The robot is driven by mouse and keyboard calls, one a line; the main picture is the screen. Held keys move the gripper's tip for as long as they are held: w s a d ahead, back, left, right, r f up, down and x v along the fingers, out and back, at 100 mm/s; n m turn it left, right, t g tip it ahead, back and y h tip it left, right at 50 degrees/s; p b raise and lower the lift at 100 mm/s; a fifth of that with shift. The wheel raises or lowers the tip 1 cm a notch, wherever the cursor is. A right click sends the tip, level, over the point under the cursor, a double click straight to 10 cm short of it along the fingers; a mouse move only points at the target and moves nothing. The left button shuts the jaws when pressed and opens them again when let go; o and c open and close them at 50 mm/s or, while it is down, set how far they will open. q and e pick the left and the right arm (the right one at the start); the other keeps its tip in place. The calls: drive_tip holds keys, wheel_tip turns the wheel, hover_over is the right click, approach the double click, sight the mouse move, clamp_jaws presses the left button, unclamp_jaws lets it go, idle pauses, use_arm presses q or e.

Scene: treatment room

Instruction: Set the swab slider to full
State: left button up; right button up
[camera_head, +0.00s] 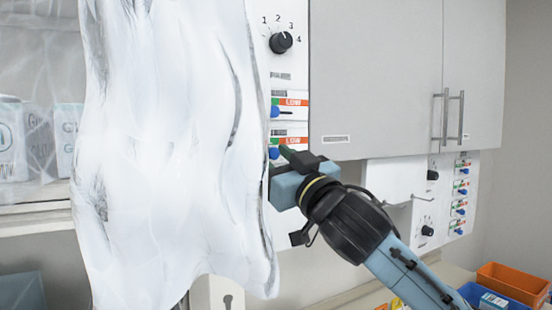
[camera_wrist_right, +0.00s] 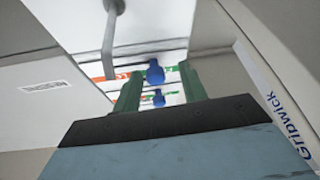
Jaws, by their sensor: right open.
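A white panel (camera_head: 270,63) carries small sliders with blue knobs and green-to-red "LOW" labels. The upper slider (camera_head: 275,112) is clear in the head view. The lower slider (camera_head: 273,153) is partly hidden by my right gripper (camera_head: 284,154). Both knobs sit at the left, green end of their labels. I cannot read which one is the swab slider. Contact cannot be told. My left gripper is out of view.
A large white draped cloth (camera_head: 165,150) hangs left and covers the panel's left side. A dial (camera_head: 281,42) sits above the sliders. A grey cabinet (camera_head: 375,75) is at right. A second panel (camera_head: 460,190) has several sliders. Below are an orange bin (camera_head: 513,282) and a blue bin.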

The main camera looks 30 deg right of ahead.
drive_tip(key=a+b+v, duration=0.1)
drive_tip(key=b+v, duration=1.2)
drive_tip(key=b, duration=0.2)
drive_tip(key=shift+s+d, duration=0.2)
drive_tip(key=shift+d, duration=0.3)
drive_tip(key=shift+f, duration=0.1)
